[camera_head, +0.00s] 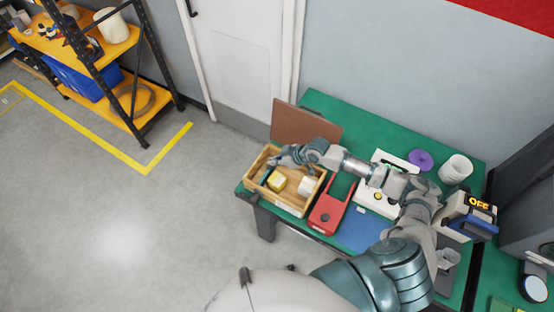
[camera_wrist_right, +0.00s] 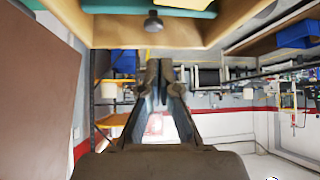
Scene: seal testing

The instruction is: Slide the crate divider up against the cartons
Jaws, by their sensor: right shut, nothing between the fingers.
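The wooden crate (camera_head: 291,208) sits at the left end of the green table. A yellow carton (camera_head: 277,182) and a white carton (camera_head: 306,186) stand inside it, apart from each other. My right gripper (camera_head: 277,160) is shut and empty at the crate's back left part. In the wrist view the right gripper (camera_wrist_right: 163,68) has its fingers together, with the crate's wooden edge (camera_wrist_right: 215,30) and a dark round knob (camera_wrist_right: 153,22) close by. I cannot clearly make out the divider or whether the fingers touch it. My left gripper is not in view.
A brown board (camera_head: 300,122) stands behind the crate. A red tool (camera_head: 330,208) lies just right of it, then a white device (camera_head: 375,200) under my arm. A purple disc (camera_head: 420,159) and white cylinder (camera_head: 456,169) are farther right. The floor at left is clear.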

